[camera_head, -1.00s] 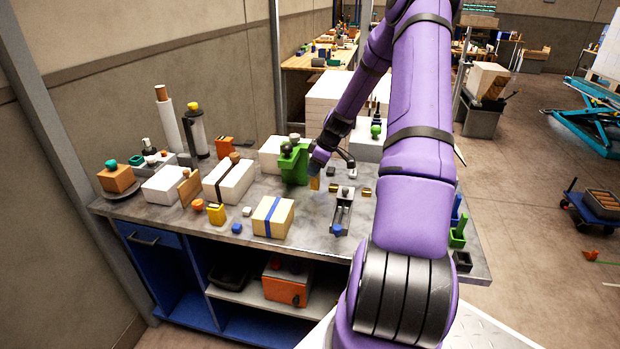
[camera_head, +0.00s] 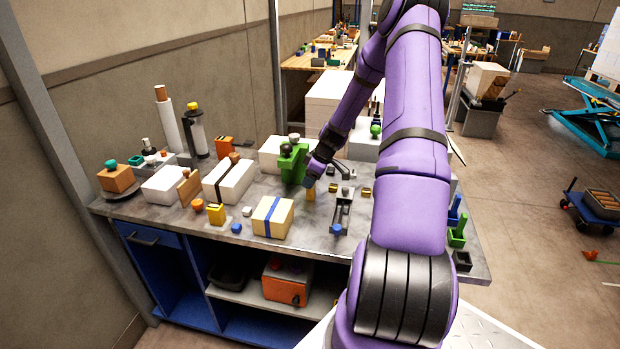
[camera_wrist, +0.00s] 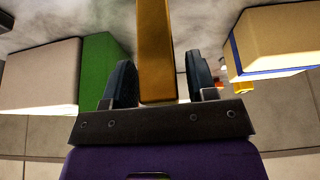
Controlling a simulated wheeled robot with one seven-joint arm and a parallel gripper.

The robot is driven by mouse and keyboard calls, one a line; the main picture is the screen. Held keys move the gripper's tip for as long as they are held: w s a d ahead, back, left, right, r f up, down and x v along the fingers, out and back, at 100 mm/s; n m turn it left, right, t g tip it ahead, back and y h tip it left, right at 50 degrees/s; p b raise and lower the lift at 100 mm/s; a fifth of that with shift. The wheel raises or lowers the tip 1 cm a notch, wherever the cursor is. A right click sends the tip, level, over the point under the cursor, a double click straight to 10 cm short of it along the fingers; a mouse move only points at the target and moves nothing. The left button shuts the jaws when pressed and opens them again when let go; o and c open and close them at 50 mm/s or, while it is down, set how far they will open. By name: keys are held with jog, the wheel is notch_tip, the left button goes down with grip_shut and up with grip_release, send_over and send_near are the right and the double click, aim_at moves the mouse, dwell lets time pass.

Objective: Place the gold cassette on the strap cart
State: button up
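The gold cassette (camera_head: 311,194) is an upright gold block at my gripper (camera_head: 311,184), over the middle of the grey worktop. In the wrist view the gold cassette (camera_wrist: 157,48) stands between the two dark fingers of my gripper (camera_wrist: 160,80). A narrow gap seems to show beside the right finger, but the block has moved with the gripper, so I take it as held. I cannot tell whether its lower end touches the worktop. A small grey railed carriage with a blue knob (camera_head: 341,212) is right of the cassette; it may be the strap cart.
A green block-shaped holder (camera_head: 292,166) stands close behind and left of my gripper. A blue-strapped carton (camera_head: 272,217) is in front to the left. White packs (camera_head: 228,181) and a yellow block (camera_head: 216,213) are farther left. A blue wheeled cart (camera_head: 594,208) stands on the floor at right.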

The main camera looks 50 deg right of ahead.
jog(key=shift+r, duration=0.1)
jog(key=v, duration=1.2)
jog(key=s+a+r+m+g+h, duration=0.1)
jog(key=s+a+r, duration=0.1)
jog(key=a+r, duration=0.9)
jog(key=s+a+r+m+h, duration=0.1)
jog(key=s+a+r+h, duration=0.1)
jog(key=a+r, duration=0.85)
jog(key=s+a+r+m+t, duration=0.1)
jog(key=s+a+r+m, duration=0.1)
jog(key=s+a, duration=0.5)
jog(key=s+a+r+m+t, duration=0.1)
jog(key=s+a+r+m, duration=0.1)
jog(key=s+a, duration=0.5)
jog(key=s+r, duration=0.1)
jog(key=s, duration=0.4)
jog(key=shift+s+a+y, duration=0.3)
jog(key=shift+s+a, duration=0.1)
jog(key=shift+c, duration=0.2)
